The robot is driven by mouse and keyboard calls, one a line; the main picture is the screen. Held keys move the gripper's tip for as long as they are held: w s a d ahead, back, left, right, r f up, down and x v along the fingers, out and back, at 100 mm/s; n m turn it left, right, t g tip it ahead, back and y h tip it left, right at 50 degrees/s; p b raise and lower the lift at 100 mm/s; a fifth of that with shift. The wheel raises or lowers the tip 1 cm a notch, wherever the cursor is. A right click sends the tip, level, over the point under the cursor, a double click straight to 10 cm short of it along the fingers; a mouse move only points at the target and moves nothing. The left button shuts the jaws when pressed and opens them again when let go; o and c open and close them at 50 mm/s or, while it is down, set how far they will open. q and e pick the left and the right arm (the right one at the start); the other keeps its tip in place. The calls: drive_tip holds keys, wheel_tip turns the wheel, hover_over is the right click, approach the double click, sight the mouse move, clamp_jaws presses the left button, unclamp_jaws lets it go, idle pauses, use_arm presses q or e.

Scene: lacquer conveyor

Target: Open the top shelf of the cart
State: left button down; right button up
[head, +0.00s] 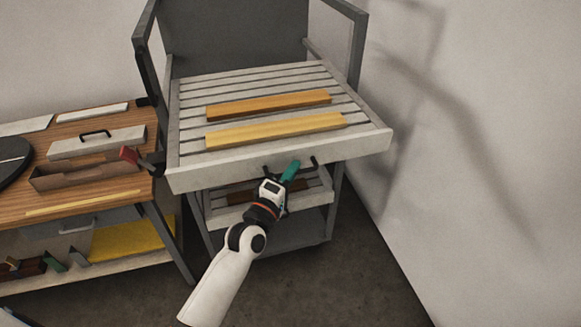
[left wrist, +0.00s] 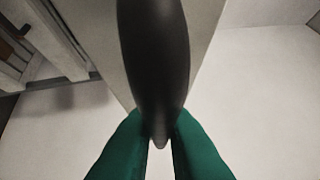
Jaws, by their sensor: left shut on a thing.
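The grey cart (head: 343,55) stands in the middle of the head view. Its slatted top shelf (head: 280,166) sticks out towards me past the frame, with two wooden bars lying on it. My left gripper (head: 291,168) is at the front of that shelf, at its dark handle (head: 314,163). In the left wrist view the green fingers (left wrist: 160,148) are shut on the dark handle (left wrist: 153,50), which runs up between them. Most of the handle is hidden by the gripper in the head view. My right gripper is in neither view.
A lower shelf (head: 228,216) of the cart sits below the top one. A wooden workbench (head: 100,187) with a toolbox (head: 97,142) and a red-ended clamp (head: 129,154) stands close on the left. A bare wall rises on the right. The floor (head: 330,285) in front is clear.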

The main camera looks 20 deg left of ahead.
use_arm(q)
drive_tip(key=shift+s+d, duration=0.45)
drive_tip(key=shift+s, duration=0.15)
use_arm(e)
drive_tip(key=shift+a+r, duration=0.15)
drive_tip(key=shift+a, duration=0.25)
use_arm(q)
drive_tip(key=c, duration=1.5)
unclamp_jaws()
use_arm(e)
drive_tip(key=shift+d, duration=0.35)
